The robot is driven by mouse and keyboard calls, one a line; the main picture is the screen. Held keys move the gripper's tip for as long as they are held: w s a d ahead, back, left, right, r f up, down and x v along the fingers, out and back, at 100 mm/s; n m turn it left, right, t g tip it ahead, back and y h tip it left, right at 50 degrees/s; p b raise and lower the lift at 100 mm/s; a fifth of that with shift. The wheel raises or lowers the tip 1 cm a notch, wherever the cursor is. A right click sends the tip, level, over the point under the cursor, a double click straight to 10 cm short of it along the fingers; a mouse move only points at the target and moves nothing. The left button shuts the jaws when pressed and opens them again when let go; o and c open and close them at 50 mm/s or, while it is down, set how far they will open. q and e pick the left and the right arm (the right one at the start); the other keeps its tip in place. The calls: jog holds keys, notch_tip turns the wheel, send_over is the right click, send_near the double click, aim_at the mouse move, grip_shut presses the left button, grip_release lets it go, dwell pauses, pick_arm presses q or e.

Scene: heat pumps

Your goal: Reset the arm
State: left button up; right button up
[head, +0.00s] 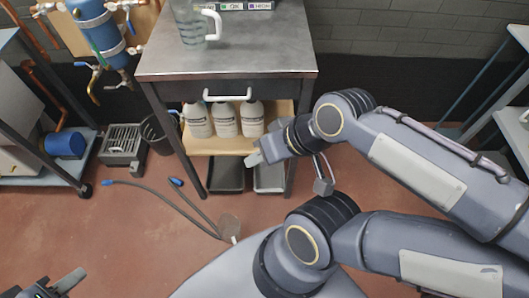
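My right arm comes in from the right. Its gripper (290,172) hangs in front of the right side of the metal cart, with its two grey fingers spread apart and nothing seen between them. One finger overlaps the cart's lower shelf edge in the picture; I cannot tell if it touches. My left gripper (50,285) shows only partly at the bottom left corner, over the red floor. One grey finger points up and right; the rest is cut off, so its opening is unclear. No object shows in it.
The metal cart (225,62) carries a clear jug (190,25) and has a drawer handle (228,97). White bottles (224,120) stand on its wooden shelf (215,146). A hose (160,195) lies on the floor (130,240), which is mostly clear at lower left. Shelving stands left and right.

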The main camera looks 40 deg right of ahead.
notch_tip(320, 180, up, 13)
jog(key=p, duration=1.3)
jog(key=shift+o, duration=0.3)
